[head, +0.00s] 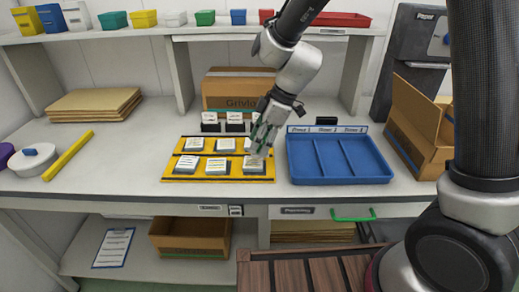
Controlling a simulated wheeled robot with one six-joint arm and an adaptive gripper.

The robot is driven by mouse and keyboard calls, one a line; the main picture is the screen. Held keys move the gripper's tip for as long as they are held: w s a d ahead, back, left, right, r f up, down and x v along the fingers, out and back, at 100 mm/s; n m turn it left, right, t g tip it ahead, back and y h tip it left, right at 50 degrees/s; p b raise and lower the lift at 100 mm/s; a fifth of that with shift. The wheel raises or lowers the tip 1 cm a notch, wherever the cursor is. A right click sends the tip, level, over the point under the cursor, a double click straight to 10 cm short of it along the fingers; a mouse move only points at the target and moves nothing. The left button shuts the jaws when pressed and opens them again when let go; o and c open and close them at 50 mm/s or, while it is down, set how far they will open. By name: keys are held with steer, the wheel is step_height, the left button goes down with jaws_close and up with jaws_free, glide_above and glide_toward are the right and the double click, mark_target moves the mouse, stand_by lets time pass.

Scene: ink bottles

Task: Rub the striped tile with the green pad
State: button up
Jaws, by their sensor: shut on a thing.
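My gripper (264,145) reaches down over the right end of a yellow board (222,179). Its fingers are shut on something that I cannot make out. Greenish parts show at the fingers, but I cannot tell whether they are a pad. Small grey blocks with white printed tops stand in two rows on the board, such as the front middle one (217,165). The front right block (253,164) is just below the fingertips; I cannot tell whether they touch. I cannot pick out a striped tile or a green pad.
A blue tray (340,182) with three compartments lies right of the board. Black card holders (235,126) and a cardboard box (238,90) stand behind it. An open box (415,125) is at right.

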steer(key=shift+r, duration=2.3)
